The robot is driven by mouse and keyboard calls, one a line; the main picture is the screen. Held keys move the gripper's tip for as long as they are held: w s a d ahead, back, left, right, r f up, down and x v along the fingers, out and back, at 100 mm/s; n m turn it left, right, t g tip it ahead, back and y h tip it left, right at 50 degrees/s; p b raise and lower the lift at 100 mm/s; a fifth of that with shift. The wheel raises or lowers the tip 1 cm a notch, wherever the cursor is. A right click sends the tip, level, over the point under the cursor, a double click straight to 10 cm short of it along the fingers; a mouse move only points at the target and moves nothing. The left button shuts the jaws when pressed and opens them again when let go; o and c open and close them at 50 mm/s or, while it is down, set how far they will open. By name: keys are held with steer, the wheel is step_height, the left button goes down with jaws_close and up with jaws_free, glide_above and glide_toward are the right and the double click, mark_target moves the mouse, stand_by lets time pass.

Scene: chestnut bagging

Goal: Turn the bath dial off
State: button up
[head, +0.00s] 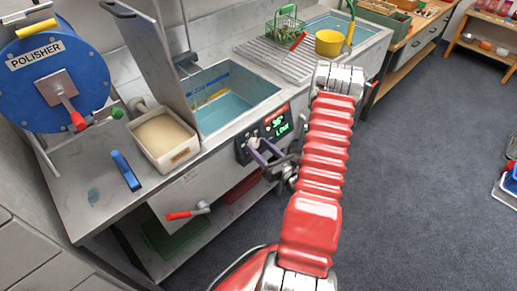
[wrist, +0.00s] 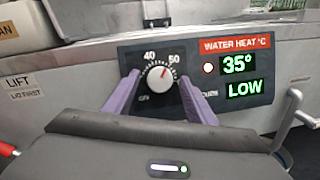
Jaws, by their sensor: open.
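The bath dial (wrist: 162,84) is a round white knob with a red pointer mark, on a dark panel (wrist: 255,88) headed WATER HEAT °C. Its mark points up and slightly right, between the numbers 40 and 50. My gripper (wrist: 158,92) is open, with one purple finger on each side of the dial. I cannot tell whether the fingers touch it. The lower part of the panel is hidden behind my gripper. In the head view my gripper (head: 262,153) is at the panel (head: 272,131).
The bath basin (head: 232,124) with bluish water is above the panel, its lid (head: 150,45) raised. A crank with a red handle (head: 180,215) sticks out left of the panel. A beige tub (head: 190,152) and the blue polisher (head: 55,100) stand left.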

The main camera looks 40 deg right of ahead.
steer(key=shift+c, duration=0.6)
steer(key=c, duration=0.9)
steer(key=shift+a, duration=0.2)
steer(key=shift+d, duration=0.1)
